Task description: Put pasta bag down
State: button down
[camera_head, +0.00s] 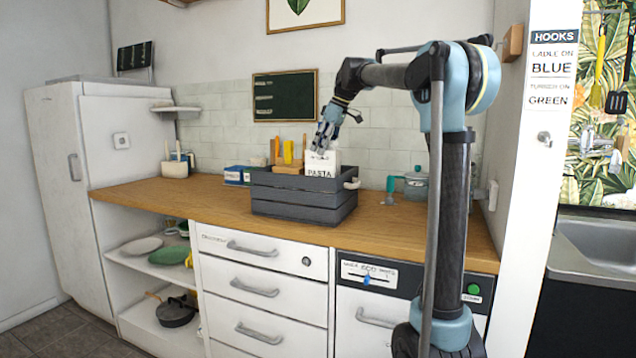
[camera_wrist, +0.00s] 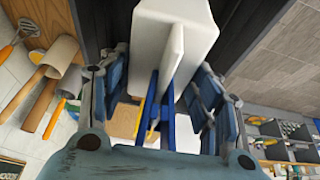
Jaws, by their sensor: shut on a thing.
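The pasta bag (camera_head: 321,165) is white with dark "PASTA" lettering. In the head view it stands upright in the right part of the dark grey slatted crate (camera_head: 290,202), its lower part hidden by the crate's front wall. My gripper (camera_head: 322,145) is above the bag, pointing down, with its fingers at the bag's top. In the wrist view the white bag (camera_wrist: 198,22) fills the upper middle, and its thin top fin runs between the blue fingers of my gripper (camera_wrist: 170,112), which are shut on it. Whether the bag's bottom touches the crate floor is hidden.
The crate stands on a wooden counter (camera_head: 390,232). Yellow and wooden items (camera_head: 288,156) are at its left rear. Small boxes (camera_head: 237,175) stand left of it, and a teal-handled grey pot (camera_head: 415,184) stands to the right. The counter front is clear.

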aim_at(324, 164)
jog(key=shift+f, duration=3.5)
jog(key=c, duration=0.5)
grip_release()
jog(key=v, duration=1.2)
jog(key=shift+d, duration=0.1)
